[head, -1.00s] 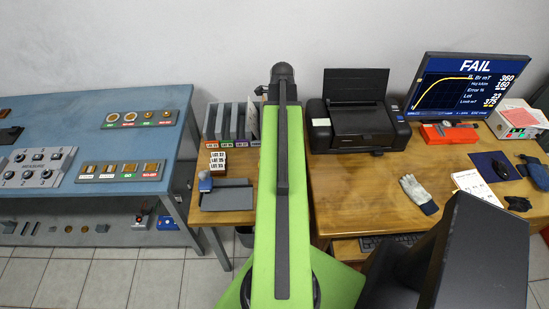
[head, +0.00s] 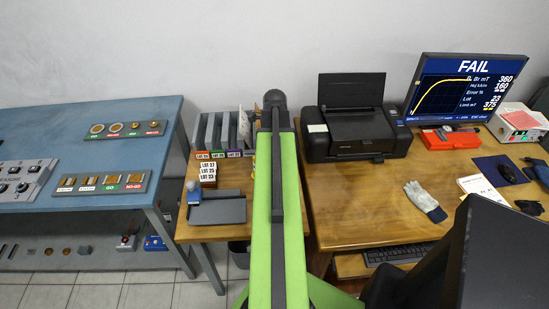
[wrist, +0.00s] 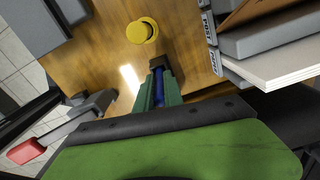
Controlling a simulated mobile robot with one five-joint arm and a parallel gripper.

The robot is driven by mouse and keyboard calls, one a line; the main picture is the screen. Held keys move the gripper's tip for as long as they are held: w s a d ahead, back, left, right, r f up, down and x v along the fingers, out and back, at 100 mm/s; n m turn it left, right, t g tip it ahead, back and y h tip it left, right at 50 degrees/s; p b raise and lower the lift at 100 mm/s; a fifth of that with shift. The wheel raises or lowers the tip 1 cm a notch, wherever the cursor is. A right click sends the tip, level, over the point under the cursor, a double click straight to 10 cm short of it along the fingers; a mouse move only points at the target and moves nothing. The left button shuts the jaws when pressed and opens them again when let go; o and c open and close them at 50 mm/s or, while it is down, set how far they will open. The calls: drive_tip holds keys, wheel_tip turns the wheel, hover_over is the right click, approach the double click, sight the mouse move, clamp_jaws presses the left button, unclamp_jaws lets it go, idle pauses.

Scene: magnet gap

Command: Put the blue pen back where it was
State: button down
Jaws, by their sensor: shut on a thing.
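My gripper (wrist: 157,92) is in the wrist view, its green fingers shut on a slim blue thing that looks like the blue pen (wrist: 159,84). The pen lies between the fingers, and most of it is hidden by them. A dark block shows at the fingertips; I cannot tell whether it is part of my gripper. Beyond the fingertips is the wooden tabletop (wrist: 110,60). A round yellow thing (wrist: 142,31) stands on it, apart from the fingers. In the head view my green arm hides the gripper and the pen.
Grey upright files (head: 215,135), lot-number blocks (head: 207,172) and a grey tray (head: 218,208) are left of my arm. A printer (head: 352,125) stands right of it. A glove (head: 424,200) lies on the wooden desk (head: 350,200). A blue bench (head: 90,130) is at far left.

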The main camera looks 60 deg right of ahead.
drive_tip(key=shift+f, duration=0.1)
drive_tip(key=c, duration=1.9)
unclamp_jaws()
drive_tip(key=shift+f, duration=0.1)
drive_tip(key=o, duration=0.4)
drive_tip(key=shift+o, duration=0.2)
drive_tip(key=shift+r, duration=0.2)
wheel_tip(320, 180, up, 12)
drive_tip(key=p, duration=1.2)
drive_tip(key=shift+r, duration=0.15)
drive_tip(key=shift+w, duration=0.1)
